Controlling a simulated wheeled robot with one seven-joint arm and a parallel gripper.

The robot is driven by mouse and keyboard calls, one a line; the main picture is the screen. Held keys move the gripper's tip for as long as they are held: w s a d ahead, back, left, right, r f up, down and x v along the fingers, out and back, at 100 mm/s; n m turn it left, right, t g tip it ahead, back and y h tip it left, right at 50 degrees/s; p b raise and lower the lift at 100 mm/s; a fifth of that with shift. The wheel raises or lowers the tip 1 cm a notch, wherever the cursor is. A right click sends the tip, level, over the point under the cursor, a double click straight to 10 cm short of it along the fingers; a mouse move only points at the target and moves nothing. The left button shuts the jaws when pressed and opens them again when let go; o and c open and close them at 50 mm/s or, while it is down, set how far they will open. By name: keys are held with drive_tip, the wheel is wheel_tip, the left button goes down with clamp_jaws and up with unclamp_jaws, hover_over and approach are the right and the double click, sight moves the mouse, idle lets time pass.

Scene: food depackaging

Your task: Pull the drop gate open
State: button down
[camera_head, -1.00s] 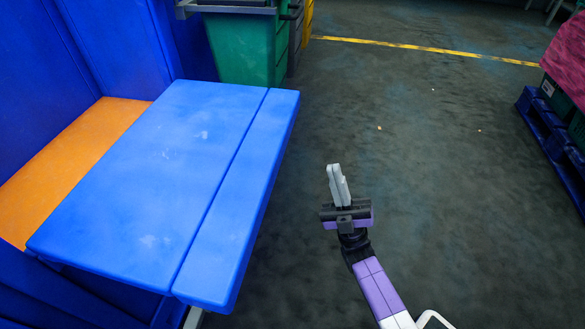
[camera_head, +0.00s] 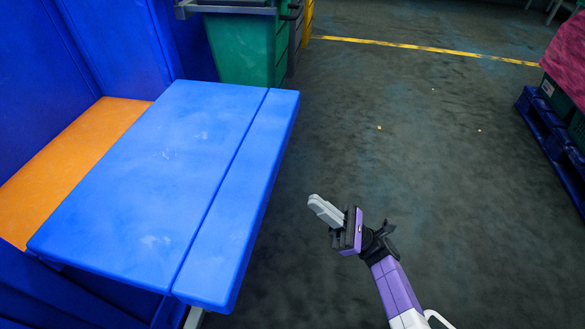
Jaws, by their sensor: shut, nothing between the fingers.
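The drop gate looks to be the blue panel (camera_head: 150,180) at the left. It lies out flat like a shelf from the blue container wall (camera_head: 40,60), with an orange surface (camera_head: 70,165) showing behind it. A strip (camera_head: 240,200) runs along its right edge, divided off by a dark line. My gripper (camera_head: 313,203) is to the right of the panel, over the dark floor. Its grey fingers are together and empty and point up and left towards the panel edge. A gap shows between the fingertips and the panel, so they look apart.
A green bin (camera_head: 240,50) stands behind the panel at the top. A dark blue pallet (camera_head: 550,140) with green crates and pink contents (camera_head: 568,55) is at the far right. The dark floor (camera_head: 440,170) between is mostly clear, with a yellow line (camera_head: 430,48) across it.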

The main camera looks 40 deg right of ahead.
drive_tip(key=w+a+r, duration=0.3)
drive_tip(key=w+r, duration=0.1)
drive_tip(key=r, duration=0.6)
drive_tip(key=shift+w+a+b, duration=0.25)
drive_tip(key=shift+w+b, duration=0.05)
drive_tip(key=shift+w, duration=0.1)
drive_tip(key=shift+r, duration=0.15)
